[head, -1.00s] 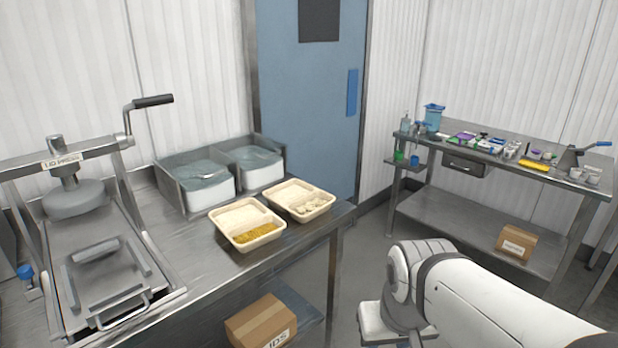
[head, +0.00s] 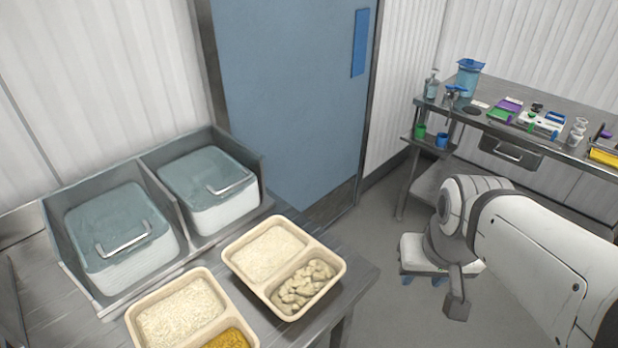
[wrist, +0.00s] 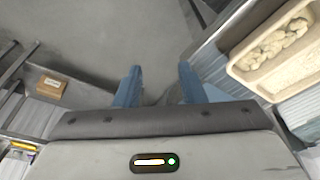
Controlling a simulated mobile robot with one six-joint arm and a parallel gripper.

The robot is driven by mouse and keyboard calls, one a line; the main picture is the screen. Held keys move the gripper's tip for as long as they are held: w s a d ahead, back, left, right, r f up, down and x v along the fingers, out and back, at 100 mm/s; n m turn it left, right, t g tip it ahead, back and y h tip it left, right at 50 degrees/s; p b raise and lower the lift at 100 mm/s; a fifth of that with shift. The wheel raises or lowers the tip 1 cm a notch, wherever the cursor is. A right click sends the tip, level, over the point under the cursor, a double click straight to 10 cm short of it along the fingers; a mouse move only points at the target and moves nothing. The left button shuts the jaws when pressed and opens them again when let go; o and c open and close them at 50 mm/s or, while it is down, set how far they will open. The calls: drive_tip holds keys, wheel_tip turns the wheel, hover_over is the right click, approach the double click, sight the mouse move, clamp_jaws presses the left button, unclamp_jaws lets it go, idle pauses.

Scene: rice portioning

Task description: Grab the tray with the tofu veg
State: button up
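The tray with pale lumpy pieces (head: 285,265), which look like the tofu veg, has plain rice in its other compartment. It sits near the right edge of the steel table and shows at the upper right of the wrist view (wrist: 238,72). A second tray (head: 150,340), with rice and a yellow food, is beside it at lower left, cut off by the frame. My gripper (wrist: 160,82) is open and empty, its blue fingers apart over the floor, off to the side of the tofu tray. In the head view it hangs right of the table.
Two lidded containers (head: 122,240) (head: 208,188) stand in a steel holder behind the trays. A blue door (head: 285,110) is behind. A side table with bottles and tools (head: 530,145) is at right. Open floor (head: 375,235) lies between the tables.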

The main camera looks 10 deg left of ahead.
drive_tip(key=shift+w+a, duration=0.15)
drive_tip(key=shift+w, duration=0.05)
drive_tip(key=shift+o, duration=0.2)
drive_tip(key=shift+o, duration=0.8)
drive_tip(key=shift+w+a+r, duration=0.1)
drive_tip(key=shift+a, duration=0.05)
drive_tip(key=shift+o, duration=0.4)
drive_tip(key=w+a+m+g+p, duration=0.1)
drive_tip(key=w+a+m+p, duration=0.2)
drive_tip(key=w+a, duration=0.3)
drive_tip(key=a+p, duration=0.1)
drive_tip(key=a, duration=0.2)
drive_tip(key=shift+a+r, duration=0.3)
drive_tip(key=shift+a, duration=0.05)
drive_tip(key=m+g+p, duration=0.2)
drive_tip(key=m+p, duration=0.1)
drive_tip(key=m, duration=0.1)
hover_over(288, 264)
drive_tip(key=f, duration=0.1)
drive_tip(key=d+f, duration=0.1)
drive_tip(key=f, duration=0.1)
drive_tip(key=shift+w+f, duration=0.15)
drive_tip(key=shift+f, duration=0.05)
drive_tip(key=shift+a+f+m, duration=0.2)
drive_tip(key=shift+f+m, duration=0.1)
drive_tip(key=f, duration=0.5)
drive_tip(key=f+p, duration=0.1)
drive_tip(key=f, duration=0.1)
drive_tip(key=shift+a+f, duration=0.15)
drive_tip(key=shift+a, duration=0.15)
